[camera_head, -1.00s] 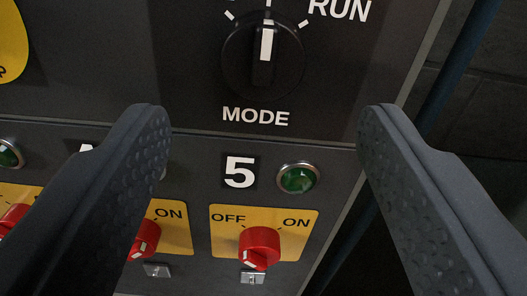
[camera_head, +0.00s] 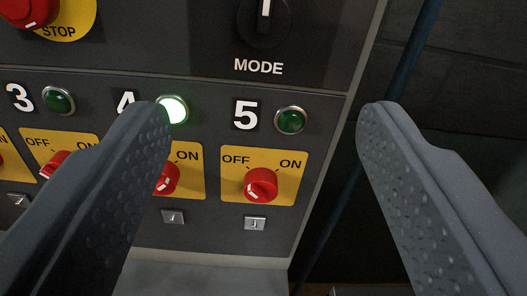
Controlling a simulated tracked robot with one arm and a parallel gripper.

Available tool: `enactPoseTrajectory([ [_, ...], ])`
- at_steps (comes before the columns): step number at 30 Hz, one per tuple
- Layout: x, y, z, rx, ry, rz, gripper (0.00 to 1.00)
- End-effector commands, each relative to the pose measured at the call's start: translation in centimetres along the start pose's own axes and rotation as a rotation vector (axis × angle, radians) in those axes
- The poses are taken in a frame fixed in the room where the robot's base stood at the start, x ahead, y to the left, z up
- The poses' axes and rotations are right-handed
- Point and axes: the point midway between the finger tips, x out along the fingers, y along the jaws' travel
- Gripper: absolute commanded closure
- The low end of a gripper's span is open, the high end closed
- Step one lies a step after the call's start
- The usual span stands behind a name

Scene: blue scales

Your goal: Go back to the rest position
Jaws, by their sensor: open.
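My gripper (camera_head: 265,112) is open and empty, its two dark grey fingers spread wide in front of a dark control panel (camera_head: 205,80). Between the fingers, the red knob 5 (camera_head: 261,184) sits on a yellow OFF/ON plate, with an unlit green lamp (camera_head: 290,121) above it. The lamp at number 4 (camera_head: 173,110) is lit bright green. The red knob 4 (camera_head: 167,180) is partly hidden by the left finger. The black MODE knob (camera_head: 264,22) is at the top, cut off by the frame edge.
At left are a red STOP button (camera_head: 28,12), an unlit lamp 3 (camera_head: 59,100) and a red knob 3 (camera_head: 56,165). A blue pole (camera_head: 408,60) stands beyond the panel's right edge. Dark wall lies behind it. A grey surface (camera_head: 190,278) shows below the panel.

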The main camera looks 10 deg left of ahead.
Motion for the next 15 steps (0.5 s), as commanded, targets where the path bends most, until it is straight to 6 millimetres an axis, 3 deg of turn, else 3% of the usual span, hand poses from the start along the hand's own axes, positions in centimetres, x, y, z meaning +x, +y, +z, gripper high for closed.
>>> enactPoseTrajectory([
  [8, -0.1, 0.2, -0.3, 0.001, 0.000, 0.003, 0.41],
  [11, -0.4, 1.2, -1.8, 0.005, -0.007, 0.021, 0.41],
  [15, -2.1, 4.5, -5.9, 0.022, -0.034, 0.074, 0.41],
])
